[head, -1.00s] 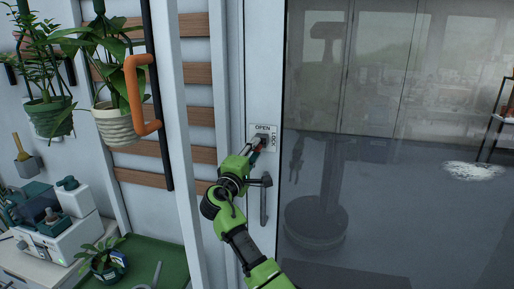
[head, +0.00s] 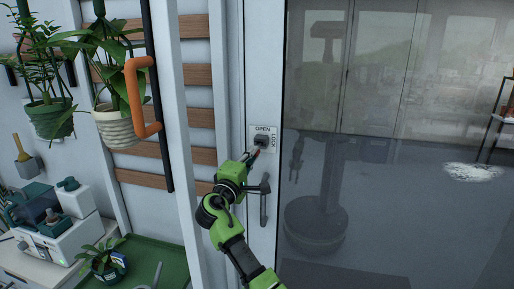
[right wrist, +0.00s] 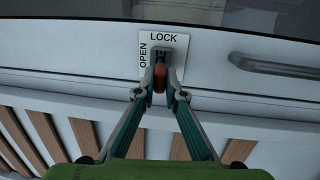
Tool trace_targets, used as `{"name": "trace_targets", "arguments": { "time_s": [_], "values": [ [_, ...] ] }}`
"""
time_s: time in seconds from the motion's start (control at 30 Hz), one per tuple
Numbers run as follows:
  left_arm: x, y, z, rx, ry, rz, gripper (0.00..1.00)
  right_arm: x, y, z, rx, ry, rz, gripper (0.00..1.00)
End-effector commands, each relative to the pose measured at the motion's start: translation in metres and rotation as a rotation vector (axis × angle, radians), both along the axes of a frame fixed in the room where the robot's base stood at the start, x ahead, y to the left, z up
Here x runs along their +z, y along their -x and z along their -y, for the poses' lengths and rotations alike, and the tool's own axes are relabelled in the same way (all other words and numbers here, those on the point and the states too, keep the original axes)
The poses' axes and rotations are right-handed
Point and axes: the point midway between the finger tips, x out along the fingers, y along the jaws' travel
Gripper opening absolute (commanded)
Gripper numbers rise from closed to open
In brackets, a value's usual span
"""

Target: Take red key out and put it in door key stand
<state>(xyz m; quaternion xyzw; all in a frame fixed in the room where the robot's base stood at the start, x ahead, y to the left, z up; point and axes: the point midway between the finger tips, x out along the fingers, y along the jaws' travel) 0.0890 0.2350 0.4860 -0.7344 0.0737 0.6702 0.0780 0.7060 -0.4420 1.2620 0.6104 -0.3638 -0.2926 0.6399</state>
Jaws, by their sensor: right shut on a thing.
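The red key (right wrist: 160,77) shows in the right wrist view at the lock (right wrist: 172,52) on the white door frame. My right gripper (right wrist: 160,88) is shut on it, with one finger on each side. The key's far end meets the dark lock cylinder; I cannot tell how deep it sits. In the head view my right gripper (head: 257,154) is just below the lock plate (head: 263,137), which reads OPEN and LOCK, and the key is mostly hidden. My left gripper is not in view. I cannot make out a door key stand.
A door handle (head: 264,208) is below the lock, close to my right arm. The glass door (head: 400,190) is to the right. Potted plants (head: 117,124) hang at the left, near an orange handle (head: 155,100). A green-topped surface (head: 150,262) is below.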

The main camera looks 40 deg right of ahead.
Motion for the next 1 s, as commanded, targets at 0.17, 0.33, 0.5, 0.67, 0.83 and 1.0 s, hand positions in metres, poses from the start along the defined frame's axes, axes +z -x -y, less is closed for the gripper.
{"name": "trace_targets", "arguments": {
  "time_s": [0.17, 0.33, 0.5, 0.67, 0.83, 1.0],
  "values": [
    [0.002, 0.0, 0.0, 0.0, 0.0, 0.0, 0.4, 0.0, 0.004, -0.006, 0.001, 0.001, 0.0, 0.0],
    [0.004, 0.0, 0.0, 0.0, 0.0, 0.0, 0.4, 0.0, 0.009, -0.011, 0.001, 0.001, 0.0, 0.0],
    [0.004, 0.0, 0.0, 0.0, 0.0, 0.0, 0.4, 0.001, 0.013, -0.015, 0.0, 0.001, 0.001, 0.0],
    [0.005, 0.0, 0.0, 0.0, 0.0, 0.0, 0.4, 0.0, 0.014, -0.016, 0.0, 0.001, 0.001, 0.0],
    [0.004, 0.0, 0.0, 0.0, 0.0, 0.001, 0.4, 0.0, 0.014, -0.016, 0.0, 0.001, 0.001, 0.0],
    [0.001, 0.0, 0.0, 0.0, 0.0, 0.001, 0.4, -0.014, 0.015, -0.023, 0.031, 0.0, -0.003, 0.0]
  ]
}}
